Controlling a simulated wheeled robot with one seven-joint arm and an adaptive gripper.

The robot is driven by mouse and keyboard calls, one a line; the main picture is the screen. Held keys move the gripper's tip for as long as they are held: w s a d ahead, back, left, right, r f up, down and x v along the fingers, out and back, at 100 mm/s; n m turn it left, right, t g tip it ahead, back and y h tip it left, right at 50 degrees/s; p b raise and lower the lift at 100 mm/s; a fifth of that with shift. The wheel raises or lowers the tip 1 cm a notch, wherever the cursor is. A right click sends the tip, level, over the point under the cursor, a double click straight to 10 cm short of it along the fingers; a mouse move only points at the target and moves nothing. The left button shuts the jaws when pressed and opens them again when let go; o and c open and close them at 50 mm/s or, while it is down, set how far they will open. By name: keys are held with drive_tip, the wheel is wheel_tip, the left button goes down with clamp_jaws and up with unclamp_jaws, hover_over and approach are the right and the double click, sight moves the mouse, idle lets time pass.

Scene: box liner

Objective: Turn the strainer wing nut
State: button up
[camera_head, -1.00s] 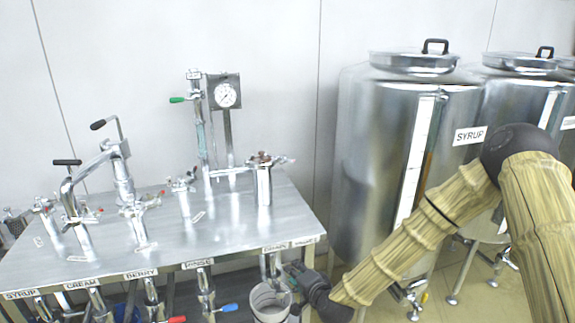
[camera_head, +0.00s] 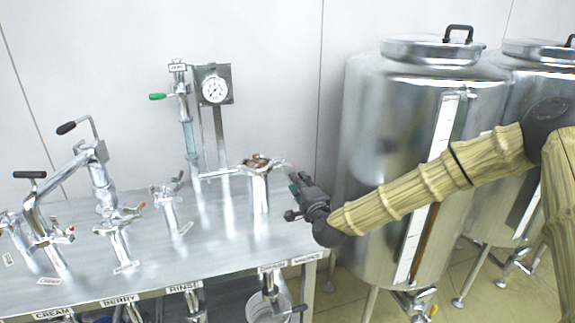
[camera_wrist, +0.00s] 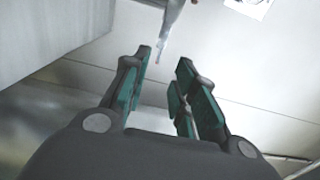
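The strainer (camera_head: 259,185) is a steel cylinder standing upright at the right end of the metal bench, with a brownish fitting (camera_head: 257,161) on its top. A thin metal handle or wing (camera_head: 285,167) sticks out from its top to the right; I cannot tell if it is the wing nut. My gripper (camera_head: 295,186) is just right of the strainer and slightly below its top, apart from it as far as I can tell. In the wrist view my gripper (camera_wrist: 163,75) is open and empty, with a pointed metal piece (camera_wrist: 168,30) beyond the fingertips.
Several taps fill the bench (camera_head: 215,235) to the left. A large steel tank (camera_head: 385,160) is close on the right.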

sight(285, 165)
drive_tip(key=p+x, duration=0.3)
drive_tip(key=x, duration=0.7)
drive_tip(key=shift+a, duration=0.35)
clamp_jaws()
